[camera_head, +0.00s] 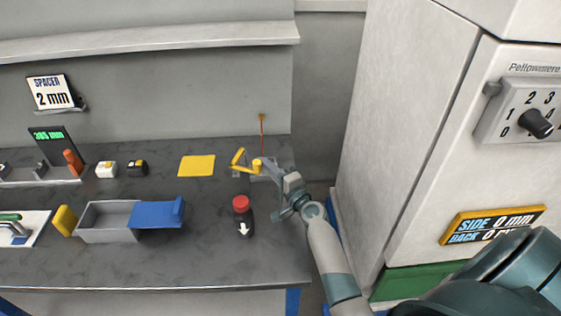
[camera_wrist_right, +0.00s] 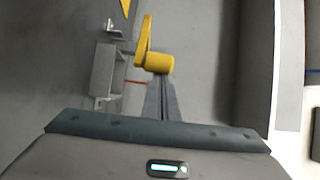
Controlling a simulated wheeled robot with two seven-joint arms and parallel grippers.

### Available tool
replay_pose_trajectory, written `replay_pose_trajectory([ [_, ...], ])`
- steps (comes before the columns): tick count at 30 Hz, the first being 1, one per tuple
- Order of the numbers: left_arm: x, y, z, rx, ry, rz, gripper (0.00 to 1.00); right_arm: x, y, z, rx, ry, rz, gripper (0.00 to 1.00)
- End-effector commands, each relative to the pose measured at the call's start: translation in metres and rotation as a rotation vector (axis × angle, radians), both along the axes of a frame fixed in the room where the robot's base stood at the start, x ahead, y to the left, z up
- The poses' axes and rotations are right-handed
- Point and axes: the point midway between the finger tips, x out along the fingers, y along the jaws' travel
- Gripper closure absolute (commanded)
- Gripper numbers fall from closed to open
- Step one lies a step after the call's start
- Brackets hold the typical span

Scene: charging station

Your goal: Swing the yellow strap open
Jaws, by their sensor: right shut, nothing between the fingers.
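The yellow strap (camera_head: 240,160) stands up from a small grey fixture near the back right of the bench, with a yellow knob-like end (camera_head: 257,165). In the right wrist view the yellow strap (camera_wrist_right: 145,35) rises from a thick yellow cylinder (camera_wrist_right: 155,62). My right gripper (camera_head: 268,170) reaches in from the right. In the wrist view its shut fingers (camera_wrist_right: 161,85) end at the lower side of the yellow cylinder, and nothing shows between them. I cannot tell whether they touch it. My left gripper is out of view.
A yellow pad (camera_head: 196,166) and a grey tray (camera_head: 105,220) with a blue cover (camera_head: 157,214) lie to the left. A tall white cabinet (camera_head: 395,130) stands to the right.

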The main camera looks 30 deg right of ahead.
Motion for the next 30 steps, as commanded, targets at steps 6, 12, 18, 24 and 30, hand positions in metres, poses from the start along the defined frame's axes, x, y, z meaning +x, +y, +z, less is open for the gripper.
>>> replay_pose_trajectory([
  [6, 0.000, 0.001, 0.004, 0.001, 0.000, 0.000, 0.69, 0.000, 0.035, 0.000, 0.001, 0.001, 0.009, 1.00],
  [12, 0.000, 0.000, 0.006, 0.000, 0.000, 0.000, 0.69, 0.003, 0.060, 0.000, 0.002, 0.001, 0.009, 1.00],
  [18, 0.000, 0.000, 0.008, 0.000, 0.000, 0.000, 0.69, 0.009, 0.079, -0.001, 0.001, 0.001, 0.009, 1.00],
  [24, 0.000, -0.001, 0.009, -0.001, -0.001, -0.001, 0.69, 0.013, 0.088, -0.001, 0.001, 0.001, 0.008, 1.00],
  [30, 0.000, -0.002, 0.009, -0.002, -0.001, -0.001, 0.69, 0.014, 0.091, -0.001, 0.000, 0.001, 0.008, 1.00],
])
